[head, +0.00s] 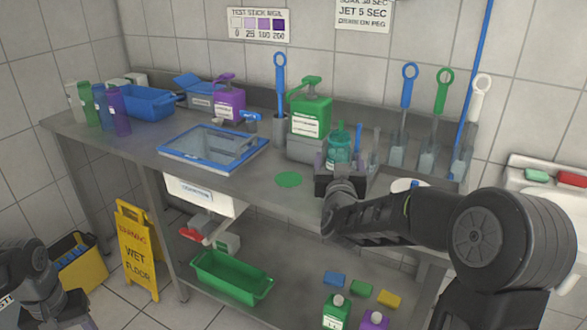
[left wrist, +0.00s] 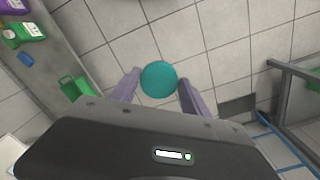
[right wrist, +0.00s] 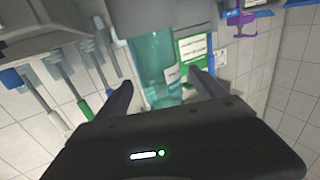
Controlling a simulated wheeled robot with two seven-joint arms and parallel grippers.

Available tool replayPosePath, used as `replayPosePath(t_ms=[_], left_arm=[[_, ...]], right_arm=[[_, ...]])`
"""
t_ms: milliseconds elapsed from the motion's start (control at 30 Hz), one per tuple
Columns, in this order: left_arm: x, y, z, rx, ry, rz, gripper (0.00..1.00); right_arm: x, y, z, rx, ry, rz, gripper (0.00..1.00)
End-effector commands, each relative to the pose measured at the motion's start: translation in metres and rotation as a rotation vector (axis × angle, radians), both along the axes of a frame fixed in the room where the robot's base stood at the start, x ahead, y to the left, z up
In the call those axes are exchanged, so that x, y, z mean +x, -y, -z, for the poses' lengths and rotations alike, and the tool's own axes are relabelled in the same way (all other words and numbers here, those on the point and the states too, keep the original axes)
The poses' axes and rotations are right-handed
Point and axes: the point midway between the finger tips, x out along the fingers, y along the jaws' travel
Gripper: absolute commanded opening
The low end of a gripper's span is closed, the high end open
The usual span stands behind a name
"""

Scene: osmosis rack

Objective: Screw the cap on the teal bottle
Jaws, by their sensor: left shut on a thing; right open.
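In the right wrist view the bottle (right wrist: 155,62) shows between the two fingers of my right gripper (right wrist: 160,80), which is open. In the head view my right gripper (head: 340,178) is at the bottle's near side and hides its lower part. My left gripper (left wrist: 160,77) is shut on a round teal cap (left wrist: 159,79), held over the floor away from the counter. In the head view the left arm is at the lower left; the cap is not visible there.
A green pump jug (head: 311,110) stands close left of the bottle; upright brushes (head: 398,145) stand to its right. A yellow wet-floor sign (head: 138,255) stands before the counter.

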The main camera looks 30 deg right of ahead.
Motion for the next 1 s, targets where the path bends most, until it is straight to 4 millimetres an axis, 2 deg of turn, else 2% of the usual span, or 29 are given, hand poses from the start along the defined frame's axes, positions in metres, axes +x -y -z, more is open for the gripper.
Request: replayPosePath(t_ms=[300,400,1000], left_arm=[[0.0,0.0,-0.011,0.0,0.0,0.0,0.17],[0.0,0.0,-0.012,0.0,0.0,0.0,0.17],[0.0,0.0,-0.011,0.0,0.0,0.0,0.17]], right_arm=[[0.035,0.021,0.0,0.0,-0.002,0.0,0.8],[0.041,0.025,0.0,0.0,-0.001,0.0,0.8],[0.041,0.025,0.0,0.0,0.0,0.0,0.8]])
